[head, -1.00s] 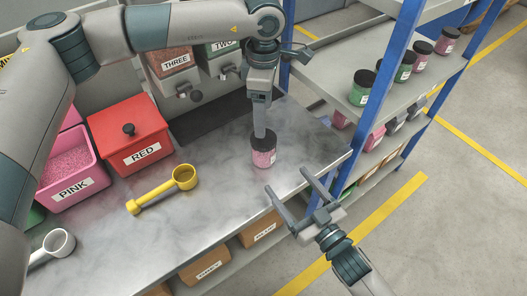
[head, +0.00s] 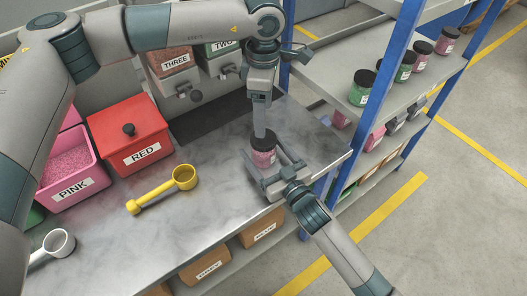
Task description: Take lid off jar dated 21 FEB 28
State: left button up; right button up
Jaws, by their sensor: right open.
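A small jar (head: 263,158) with pink contents and a dark lid (head: 264,138) stands upright on the metal table. Its label is too small to read, so I cannot confirm the date. My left gripper (head: 260,124) points straight down at the lid from above. It is seen edge-on, so I cannot tell whether its fingers are closed on the lid. My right gripper (head: 273,160) is open at the jar's near right side, with its fingers reaching along either side of the jar body. It partly hides the jar's lower part, and contact is not clear.
A yellow scoop (head: 165,189) lies left of the jar. A red lidded bin (head: 128,135) and a pink bin (head: 75,170) stand at the table's left. A shelf rack (head: 405,85) with several jars, including green ones (head: 362,90), stands to the right.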

aim_at(264, 150)
jog(key=shift+w, duration=0.1)
grip_shut()
pick_arm(q)
jog(key=m, duration=1.1)
jog(key=shift+d, duration=0.1)
jog(key=m, duration=0.5)
jog(key=shift+m, duration=0.4)
jog(key=m, duration=0.5)
jog(key=shift+m, duration=0.4)
jog(key=shift+f, duration=0.1)
jog(key=shift+f, duration=3.9)
